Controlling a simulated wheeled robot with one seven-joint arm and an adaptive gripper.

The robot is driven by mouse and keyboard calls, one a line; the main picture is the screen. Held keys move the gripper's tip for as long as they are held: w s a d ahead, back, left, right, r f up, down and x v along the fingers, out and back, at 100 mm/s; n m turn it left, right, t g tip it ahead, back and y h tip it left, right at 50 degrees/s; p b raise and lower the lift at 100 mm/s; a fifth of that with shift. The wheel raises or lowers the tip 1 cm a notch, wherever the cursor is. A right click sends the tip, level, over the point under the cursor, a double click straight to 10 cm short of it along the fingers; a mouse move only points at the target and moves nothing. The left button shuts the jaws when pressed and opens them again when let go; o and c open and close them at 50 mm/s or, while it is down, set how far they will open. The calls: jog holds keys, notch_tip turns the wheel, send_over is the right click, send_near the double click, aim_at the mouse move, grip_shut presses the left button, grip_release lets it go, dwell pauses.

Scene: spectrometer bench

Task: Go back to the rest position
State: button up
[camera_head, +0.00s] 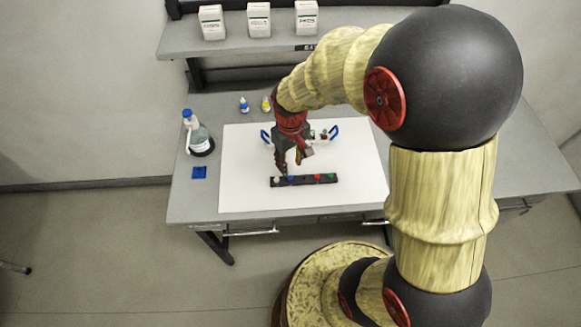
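My gripper (291,160) hangs at the end of my arm, pointing down over the white mat (240,195) on the bench. It is just behind the left part of a dark rack (304,181) that holds small items with white, blue, red and green tops. Its two fingers look spread apart, and I see nothing between them. The tips are small in the picture, and I cannot tell whether they touch the rack. My forearm and gripper hide part of the mat behind them.
A bottle with a blue cap (199,135) and a blue block (199,172) stand at the bench's left. Small blue (244,105) and yellow (266,104) dropper bottles are at the back. Blue-handled things (334,132) flank my gripper. White boxes (258,20) stand on a shelf (235,42) above.

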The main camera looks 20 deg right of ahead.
jog(key=shift+r, duration=0.25)
dwell(0.4)
jog(key=shift+s, duration=0.25)
jog(key=s+r+m+t+b, duration=0.1)
jog(key=s+r+t+b, duration=0.1)
jog(key=s+r, duration=0.4)
jog(key=s+r+m+t+b, duration=0.1)
jog(key=s+r+t+b, duration=0.1)
jog(key=s+r, duration=0.5)
notch_tip(320, 180, up, 6)
jog(key=shift+s+f+t, duration=0.2)
jog(key=shift+s+t, duration=0.1)
jog(key=shift+t, duration=0.5)
